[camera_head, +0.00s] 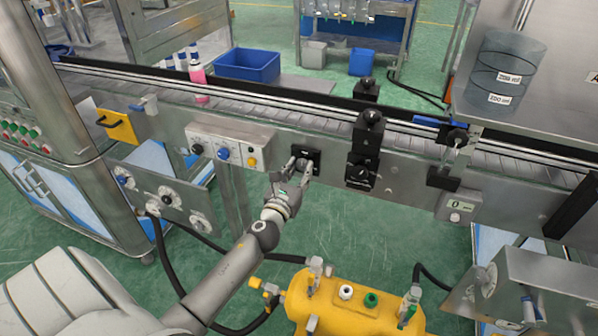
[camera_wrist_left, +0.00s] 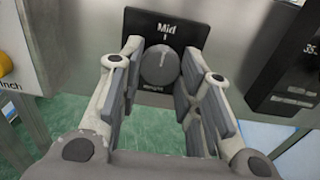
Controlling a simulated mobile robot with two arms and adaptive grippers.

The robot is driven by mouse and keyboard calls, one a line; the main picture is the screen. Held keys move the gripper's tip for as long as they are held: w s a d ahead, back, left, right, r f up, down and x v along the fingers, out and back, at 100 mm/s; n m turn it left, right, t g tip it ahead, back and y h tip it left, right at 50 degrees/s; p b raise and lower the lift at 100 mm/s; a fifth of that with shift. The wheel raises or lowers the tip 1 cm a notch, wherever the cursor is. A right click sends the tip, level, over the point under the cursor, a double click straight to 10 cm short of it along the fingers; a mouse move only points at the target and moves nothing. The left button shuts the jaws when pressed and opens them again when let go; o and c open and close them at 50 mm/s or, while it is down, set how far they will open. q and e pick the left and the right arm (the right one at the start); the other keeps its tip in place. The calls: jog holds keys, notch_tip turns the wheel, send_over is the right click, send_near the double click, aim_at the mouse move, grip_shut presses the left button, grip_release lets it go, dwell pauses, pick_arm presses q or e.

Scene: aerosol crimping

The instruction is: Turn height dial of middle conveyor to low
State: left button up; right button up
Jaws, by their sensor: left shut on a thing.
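The height dial is a round grey knob (camera_wrist_left: 159,66) on a black plate (camera_wrist_left: 190,22) marked "Mid" at its top. Its pale pointer line aims up toward that mark. In the head view the dial's black plate (camera_head: 313,153) is on the front side of the middle conveyor (camera_head: 330,140), and the knob is mostly hidden by my fingers. My left gripper (camera_head: 298,172) is at the dial, and in the left wrist view its fingers (camera_wrist_left: 164,74) stand on both sides of the knob, shut on it. The small lower lettering is partly covered by the knob. My right gripper is not in view.
A control box with knobs (camera_head: 230,138) is left of the dial. A black bracket with a knob (camera_head: 364,155) sticks out close on the right. A yellow tank (camera_head: 345,305) with valves stands below, near my left arm. Hoses lie on the green floor.

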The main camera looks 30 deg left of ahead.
pick_arm(q)
jog(key=shift+f+n, duration=0.1)
jog(key=shift+n, duration=0.6)
jog(key=n, duration=0.4)
jog(key=shift+b, duration=0.3)
jog(key=n, duration=0.6)
jog(key=shift+n, duration=0.3)
jog(key=n, duration=0.5)
jog(key=shift+p, duration=0.3)
jog(key=n+p, duration=0.1)
jog(key=n, duration=0.4)
jog(key=shift+n, duration=0.8)
